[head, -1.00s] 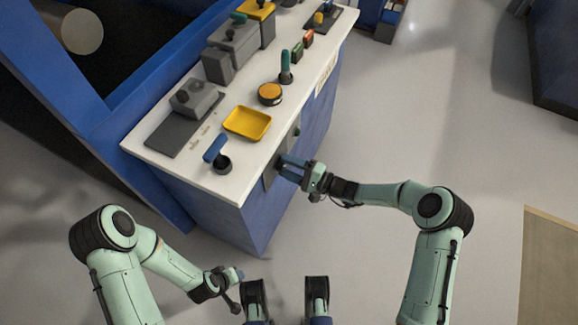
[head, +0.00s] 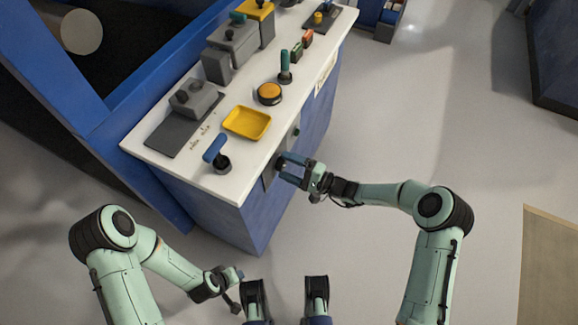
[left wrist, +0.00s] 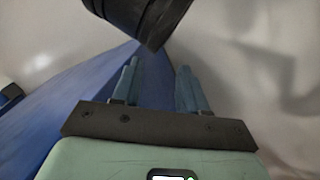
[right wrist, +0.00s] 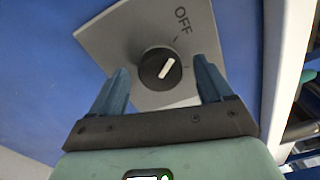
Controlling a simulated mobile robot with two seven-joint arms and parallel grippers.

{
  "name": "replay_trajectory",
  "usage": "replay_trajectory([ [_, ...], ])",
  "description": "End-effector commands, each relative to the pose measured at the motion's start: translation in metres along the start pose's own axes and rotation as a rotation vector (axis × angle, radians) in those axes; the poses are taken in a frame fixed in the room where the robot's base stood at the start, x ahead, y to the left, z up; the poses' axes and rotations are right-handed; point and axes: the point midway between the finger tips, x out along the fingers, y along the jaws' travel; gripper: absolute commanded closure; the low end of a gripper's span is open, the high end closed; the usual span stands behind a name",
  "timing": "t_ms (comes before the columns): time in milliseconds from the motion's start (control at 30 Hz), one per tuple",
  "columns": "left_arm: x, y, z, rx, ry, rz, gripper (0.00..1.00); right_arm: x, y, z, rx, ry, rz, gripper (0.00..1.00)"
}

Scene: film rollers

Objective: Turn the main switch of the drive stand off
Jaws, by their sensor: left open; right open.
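The main switch is a round black knob (right wrist: 160,68) with a white pointer line, on a grey plate (right wrist: 120,38) marked OFF, on the blue side of the drive stand (head: 270,208). In the right wrist view the pointer line slants up to the right, toward the tick below OFF. My right gripper (right wrist: 160,80) is open, its fingers on either side of the knob; I cannot tell whether they touch it. In the head view my right gripper (head: 281,167) is at the stand's side. My left gripper (left wrist: 158,82) is open and empty, low at the front left.
The white top holds a blue-handled lever (head: 215,150), a yellow tray (head: 247,122), an orange button (head: 269,93), a green-handled lever (head: 285,67) and grey boxes.

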Motion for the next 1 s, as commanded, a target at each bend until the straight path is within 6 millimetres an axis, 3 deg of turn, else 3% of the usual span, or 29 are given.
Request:
replay_trajectory([
  [167, -0.006, 0.002, 0.006, 0.002, -0.019, 0.002, 0.57, -0.024, -0.001, -0.001, 0.001, 0.004, 0.001, 0.20],
  [600, -0.024, 0.008, 0.029, 0.007, -0.088, 0.006, 0.57, -0.115, -0.001, -0.001, -0.001, 0.005, 0.001, 0.20],
  [800, -0.025, 0.008, 0.032, 0.008, -0.098, 0.006, 0.57, -0.131, 0.000, 0.000, -0.001, 0.002, 0.001, 0.20],
  [1000, -0.025, 0.008, 0.033, 0.008, -0.099, 0.006, 0.57, -0.133, 0.000, 0.000, -0.001, 0.001, 0.001, 0.20],
])
